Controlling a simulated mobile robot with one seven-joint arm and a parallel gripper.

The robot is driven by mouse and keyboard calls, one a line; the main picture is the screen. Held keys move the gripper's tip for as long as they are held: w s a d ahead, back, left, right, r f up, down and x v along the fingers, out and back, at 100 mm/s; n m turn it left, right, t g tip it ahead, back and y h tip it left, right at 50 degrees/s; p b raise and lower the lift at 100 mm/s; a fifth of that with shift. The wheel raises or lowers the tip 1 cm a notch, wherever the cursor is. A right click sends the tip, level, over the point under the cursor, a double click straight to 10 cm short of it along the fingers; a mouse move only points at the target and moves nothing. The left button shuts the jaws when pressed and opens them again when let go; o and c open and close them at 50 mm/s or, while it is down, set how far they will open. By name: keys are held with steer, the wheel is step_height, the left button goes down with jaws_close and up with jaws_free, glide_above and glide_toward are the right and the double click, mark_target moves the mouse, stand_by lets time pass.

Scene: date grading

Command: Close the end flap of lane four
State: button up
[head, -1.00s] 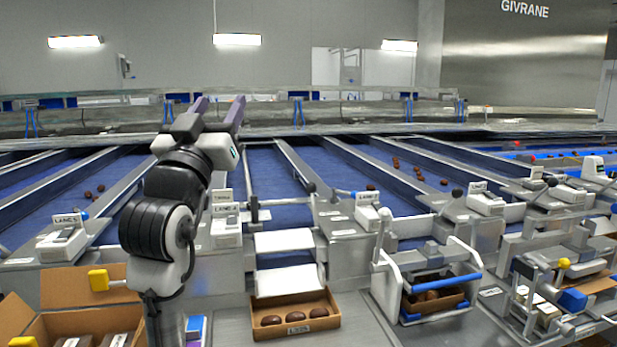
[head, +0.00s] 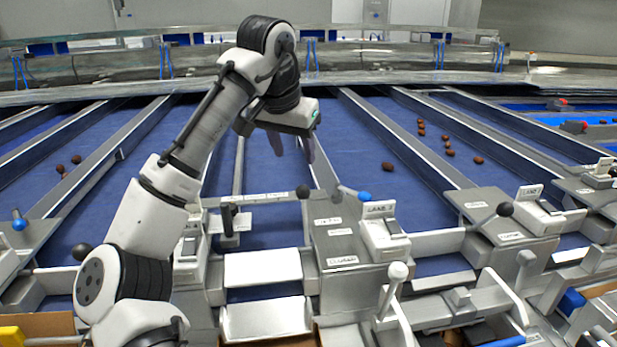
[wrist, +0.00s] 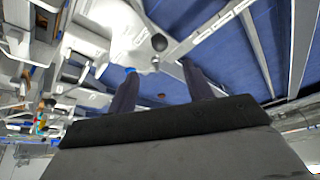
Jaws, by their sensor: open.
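Lane four's blue belt (head: 268,185) runs down to the front edge in the head view. At its end are a white upper plate (head: 262,267) and a lower white plate (head: 265,318), sloping toward the front; I cannot tell which is the end flap. A black ball knob (head: 303,192) ends the bar across the lane; a black ball also shows between and beyond my fingers in the wrist view (wrist: 159,42). My gripper (head: 292,146) is open and empty, pointing down above the lane, apart from the knob. My arm partly hides lane four's label box (head: 188,250).
A blue-tipped lever (head: 363,196) and the lane three box (head: 385,238) stand just right of the knob. Dark dates (head: 450,153) lie on the belt to the right. A white-knobbed handle (head: 398,271) rises at the front. Metal dividers separate the lanes.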

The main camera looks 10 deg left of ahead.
mark_target(302, 188)
steer(key=p+x, duration=0.1)
steer(key=x, duration=0.5)
steer(key=p+x, duration=0.2)
steer(key=x, duration=0.5)
steer(key=shift+s+f, duration=0.15)
steer(key=shift+f, duration=0.2)
jaws_close()
